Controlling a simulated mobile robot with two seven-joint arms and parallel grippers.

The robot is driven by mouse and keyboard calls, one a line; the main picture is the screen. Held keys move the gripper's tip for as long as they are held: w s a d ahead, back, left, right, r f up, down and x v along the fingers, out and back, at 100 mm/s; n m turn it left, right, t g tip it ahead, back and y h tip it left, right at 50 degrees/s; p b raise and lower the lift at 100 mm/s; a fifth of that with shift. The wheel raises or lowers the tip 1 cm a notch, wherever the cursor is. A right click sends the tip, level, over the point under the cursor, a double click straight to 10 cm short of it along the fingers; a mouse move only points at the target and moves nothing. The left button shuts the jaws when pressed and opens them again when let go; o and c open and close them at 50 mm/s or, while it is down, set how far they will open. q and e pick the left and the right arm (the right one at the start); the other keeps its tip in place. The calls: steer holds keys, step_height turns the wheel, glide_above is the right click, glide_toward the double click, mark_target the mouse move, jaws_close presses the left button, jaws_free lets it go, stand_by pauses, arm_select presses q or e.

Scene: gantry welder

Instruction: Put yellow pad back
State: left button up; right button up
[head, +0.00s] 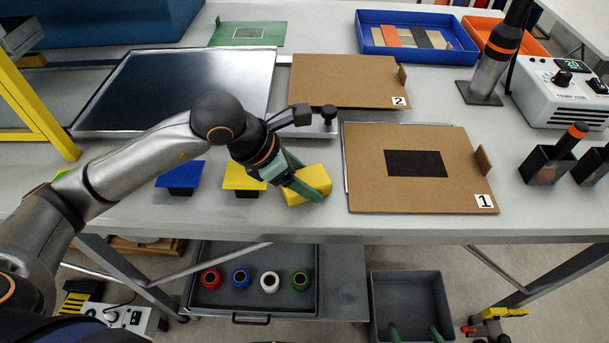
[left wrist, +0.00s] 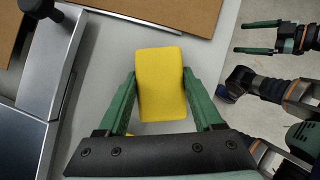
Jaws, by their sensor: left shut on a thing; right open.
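My left gripper (head: 306,181) is shut on a yellow pad (head: 308,186), a block held between its green fingers near the table's front edge. In the left wrist view the yellow pad (left wrist: 160,85) sits between both fingertips of the left gripper (left wrist: 160,88). Left of it in the head view, a yellow-topped piece (head: 240,177) on a black base stands beside a similar blue-topped one (head: 181,175). My right gripper (head: 414,332) is open and empty at the bottom edge, low in front of the table; it also shows in the left wrist view (left wrist: 238,36).
Brown board 1 (head: 365,190) with a black patch lies just right of the held pad. Board 2 (head: 340,75) and a dark metal-framed plate (head: 180,90) lie behind. A white control box (head: 560,90) stands at right. A grey bin (head: 410,280) sits below the table.

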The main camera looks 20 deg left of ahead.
arm_select(q)
steer(key=shift+f+b, duration=0.25)
steer(key=shift+b, duration=0.1)
steer(key=o, duration=1.1)
steer(key=shift+r, duration=0.1)
steer(key=o, duration=0.4)
steer(key=shift+c, duration=0.2)
steer(key=shift+r+p, duration=0.4)
steer(key=shift+p, duration=0.15)
steer(key=v, duration=1.1)
steer(key=shift+s+a+r, duration=0.2)
steer(key=shift+s+r, duration=0.05)
